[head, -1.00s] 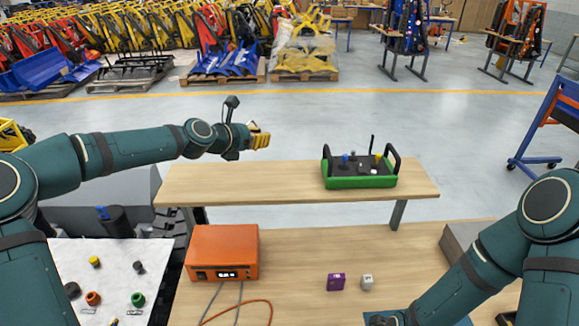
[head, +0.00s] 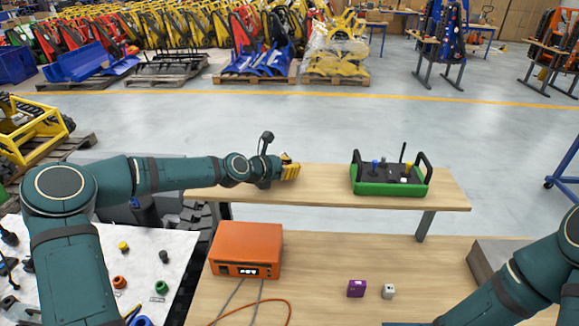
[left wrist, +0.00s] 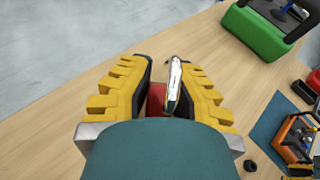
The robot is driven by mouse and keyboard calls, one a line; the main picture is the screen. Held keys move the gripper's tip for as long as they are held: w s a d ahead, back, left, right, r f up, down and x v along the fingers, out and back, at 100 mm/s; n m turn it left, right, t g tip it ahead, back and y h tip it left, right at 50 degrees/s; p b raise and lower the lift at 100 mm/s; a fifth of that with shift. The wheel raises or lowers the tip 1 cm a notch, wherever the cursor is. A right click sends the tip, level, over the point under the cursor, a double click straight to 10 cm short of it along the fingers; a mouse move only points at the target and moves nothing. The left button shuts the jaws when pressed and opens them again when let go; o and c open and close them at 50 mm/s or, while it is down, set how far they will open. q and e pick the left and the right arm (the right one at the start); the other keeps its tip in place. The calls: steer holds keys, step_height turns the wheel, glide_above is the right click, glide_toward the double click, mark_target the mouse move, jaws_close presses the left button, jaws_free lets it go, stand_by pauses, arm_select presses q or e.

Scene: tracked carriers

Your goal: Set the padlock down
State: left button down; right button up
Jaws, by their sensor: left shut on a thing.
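My left gripper (head: 290,172) is over the raised wooden shelf (head: 330,192), near its back edge and left of the green control box. In the left wrist view, its yellow fingers (left wrist: 160,95) are closed around the padlock, which shows as a strip of red body (left wrist: 155,98) and a silvery shackle (left wrist: 174,82). The fingers and wrist hide most of the padlock. I cannot tell whether it touches the shelf. In the head view the padlock cannot be made out.
A green control box (head: 390,188) with black handles stands on the shelf's right part. The shelf's middle is clear.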

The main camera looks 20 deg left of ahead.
arm_select(q)
steer(key=shift+f, duration=0.15)
steer(key=c, duration=1.1)
jaws_free()
